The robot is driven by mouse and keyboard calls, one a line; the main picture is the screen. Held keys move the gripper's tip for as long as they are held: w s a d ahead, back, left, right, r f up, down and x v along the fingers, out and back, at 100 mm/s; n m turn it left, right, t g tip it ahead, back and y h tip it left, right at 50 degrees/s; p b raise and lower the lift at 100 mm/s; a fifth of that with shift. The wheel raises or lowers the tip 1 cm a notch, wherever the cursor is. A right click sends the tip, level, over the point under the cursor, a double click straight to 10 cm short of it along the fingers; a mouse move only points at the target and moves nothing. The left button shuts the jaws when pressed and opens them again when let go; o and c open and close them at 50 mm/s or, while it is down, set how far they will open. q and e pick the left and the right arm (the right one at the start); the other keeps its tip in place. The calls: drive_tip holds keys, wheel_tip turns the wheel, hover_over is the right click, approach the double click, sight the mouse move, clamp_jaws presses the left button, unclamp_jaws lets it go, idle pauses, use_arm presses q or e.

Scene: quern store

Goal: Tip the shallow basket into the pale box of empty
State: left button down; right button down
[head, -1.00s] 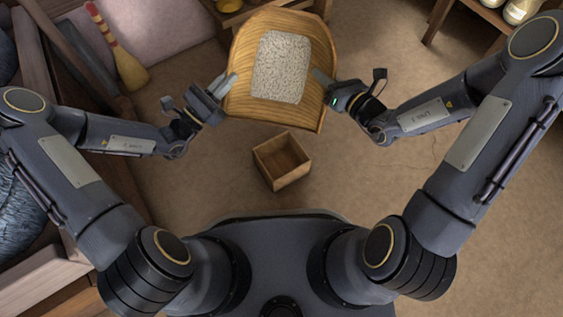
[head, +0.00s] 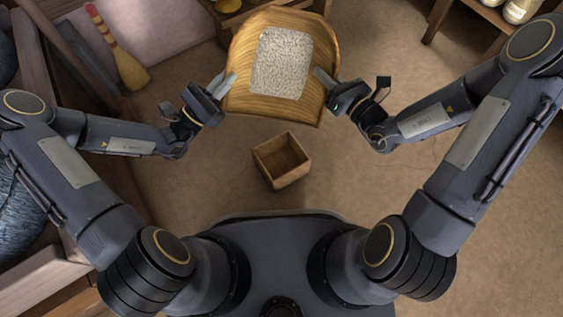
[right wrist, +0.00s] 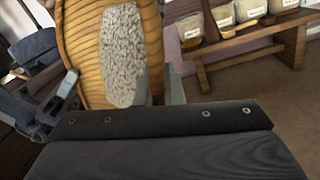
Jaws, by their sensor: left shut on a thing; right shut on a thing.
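The shallow basket (head: 246,92) is a wide, woven tan tray with a patch of pale grain (head: 281,63) in its middle. It is held up between my two grippers, beyond the box in the head view. My left gripper (head: 228,84) is shut on its left edge and my right gripper (head: 322,80) is shut on its right edge. The basket (right wrist: 84,62) and grain (right wrist: 124,55) also show in the right wrist view. The pale box (head: 282,160) is a small open wooden box on the floor, nearer my base; the inside that shows looks empty.
A broom (head: 125,66) leans at the upper left beside timber. A bench with labelled jars (right wrist: 222,16) stands at the right. The floor (head: 380,190) around the box is clear.

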use_arm(q)
drive_tip(key=shift+a, duration=0.1)
